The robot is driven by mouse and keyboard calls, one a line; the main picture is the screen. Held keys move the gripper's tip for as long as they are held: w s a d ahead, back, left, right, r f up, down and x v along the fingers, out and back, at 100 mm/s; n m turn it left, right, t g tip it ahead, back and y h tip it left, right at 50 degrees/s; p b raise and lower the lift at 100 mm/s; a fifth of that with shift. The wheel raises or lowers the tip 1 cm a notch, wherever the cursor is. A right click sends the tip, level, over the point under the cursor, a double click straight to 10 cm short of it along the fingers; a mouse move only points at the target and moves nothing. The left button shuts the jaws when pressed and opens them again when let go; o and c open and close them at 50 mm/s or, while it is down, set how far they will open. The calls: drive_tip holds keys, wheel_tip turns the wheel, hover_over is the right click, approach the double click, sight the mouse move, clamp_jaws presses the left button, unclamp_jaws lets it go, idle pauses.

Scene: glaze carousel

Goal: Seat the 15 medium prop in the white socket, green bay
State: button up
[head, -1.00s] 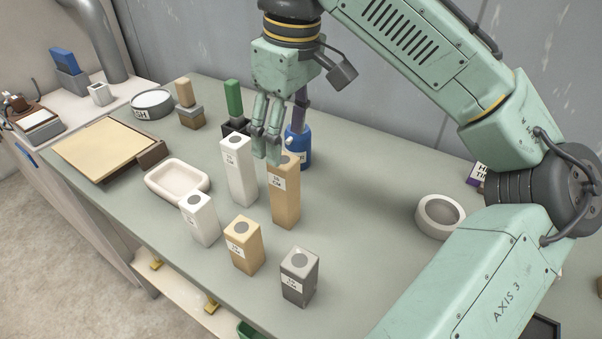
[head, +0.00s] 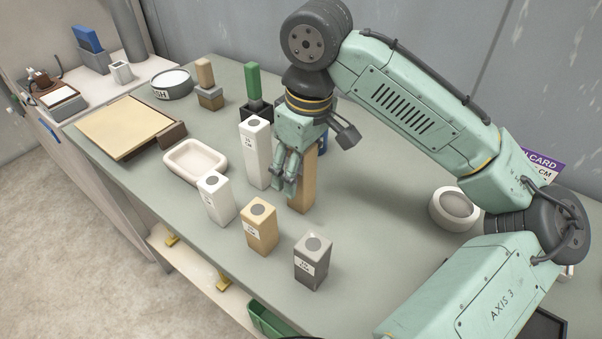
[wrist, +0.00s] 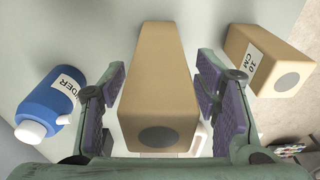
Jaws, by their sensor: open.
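My gripper (head: 287,186) is open and points down at the tall tan prop (head: 303,192). In the wrist view that prop (wrist: 158,85) stands between the two purple-padded fingers (wrist: 160,105), with a gap showing on each side. Its label is hidden, so I cannot read its size. A tall white prop (head: 254,165) stands just left of it. A shorter tan prop (head: 259,232) reads "10 CM" in the wrist view (wrist: 265,60). A short white prop (head: 217,205) and a grey prop (head: 312,268) stand nearby. I cannot identify the white socket or the green bay for certain.
A blue powder bottle (wrist: 48,105) stands close to my gripper. A white oval dish (head: 196,174), a tan board (head: 120,130), a black holder with a green block (head: 253,82) and a round ring (head: 432,208) are on the table. The table between gripper and ring is clear.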

clamp_jaws()
idle(0.8)
